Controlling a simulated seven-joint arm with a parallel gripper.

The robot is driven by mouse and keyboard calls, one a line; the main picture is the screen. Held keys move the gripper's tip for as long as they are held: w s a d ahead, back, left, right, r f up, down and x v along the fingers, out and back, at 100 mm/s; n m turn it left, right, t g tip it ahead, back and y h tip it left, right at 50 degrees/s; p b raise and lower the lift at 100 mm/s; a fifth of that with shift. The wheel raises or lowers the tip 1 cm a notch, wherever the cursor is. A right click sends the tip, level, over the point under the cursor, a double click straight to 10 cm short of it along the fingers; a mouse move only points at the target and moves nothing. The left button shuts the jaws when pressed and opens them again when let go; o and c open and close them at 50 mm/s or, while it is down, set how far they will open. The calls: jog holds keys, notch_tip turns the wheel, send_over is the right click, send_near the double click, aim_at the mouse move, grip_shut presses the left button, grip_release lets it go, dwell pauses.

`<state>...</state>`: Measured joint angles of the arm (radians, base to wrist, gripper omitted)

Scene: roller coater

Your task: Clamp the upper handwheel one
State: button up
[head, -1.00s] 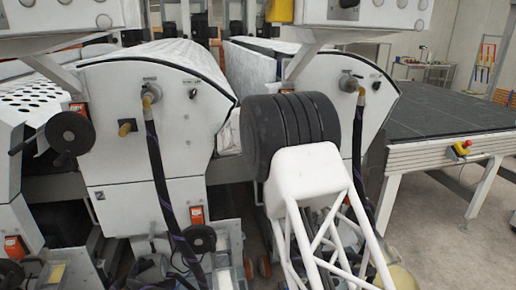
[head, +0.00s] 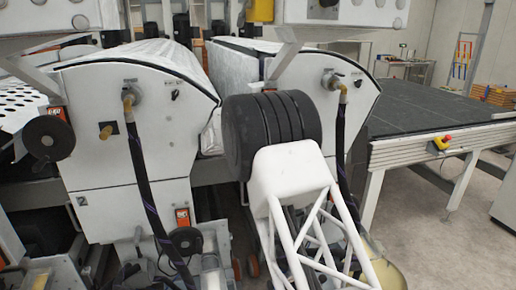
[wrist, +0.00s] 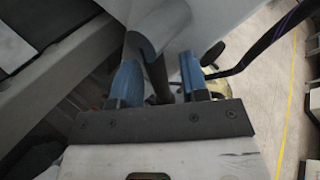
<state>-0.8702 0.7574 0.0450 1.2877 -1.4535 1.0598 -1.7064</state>
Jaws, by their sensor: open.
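In the head view, a black handwheel (head: 48,138) sits beside an orange counter at the left. Another dark handwheel (head: 185,241) sits low beside the middle hose. I cannot tell which is upper handwheel one. My gripper is hidden in the head view. In the wrist view, my gripper (wrist: 159,62) is open with its two blue fingers apart. A dark rod (wrist: 160,80) shows in the gap between them, below a grey curved piece (wrist: 158,28). I cannot tell whether these belong to a handwheel, or whether the fingers touch them.
White machine housings (head: 125,130) with hanging dark hoses (head: 143,185) fill the left and middle. A dark-topped conveyor table (head: 430,112) with a red-and-yellow stop button (head: 440,143) stands at the right. Grey floor (head: 455,240) is open at the lower right.

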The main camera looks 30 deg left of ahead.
jog(key=shift+f, duration=0.1)
jog(key=shift+w+a+f+m+t+y, duration=0.15)
jog(key=shift+w+a+m+t, duration=0.05)
jog(key=shift+m+t, duration=0.35)
jog(key=shift+w+a+f+m+t+y, duration=0.1)
jog(key=shift+w+a+m+t+y, duration=0.1)
jog(key=shift+m+t, duration=0.35)
jog(key=shift+w+a+f+m+t, duration=0.1)
jog(key=shift+w+a+m+t, duration=0.1)
jog(key=shift+m+t, duration=0.35)
jog(key=shift+w+a+m+t, duration=0.2)
jog(key=shift+m+t, duration=0.05)
jog(key=shift+m, duration=0.5)
jog(key=shift+a, duration=0.1)
jog(key=s+a, duration=0.2)
jog(key=s, duration=0.6)
jog(key=d+r+m+g+h, duration=0.1)
jog(key=d+r+m+g, duration=0.1)
jog(key=d, duration=0.9)
jog(key=d+r+m+g+h, duration=0.2)
jog(key=d+r+m, duration=0.2)
jog(key=d, duration=0.7)
jog(key=d+r+m+g+h, duration=0.1)
jog(key=d+r+m+g, duration=0.1)
jog(key=d, duration=1)
jog(key=shift+s+r+m+g, duration=0.45)
jog(key=shift+r+m, duration=0.1)
jog(key=shift+m, duration=0.55)
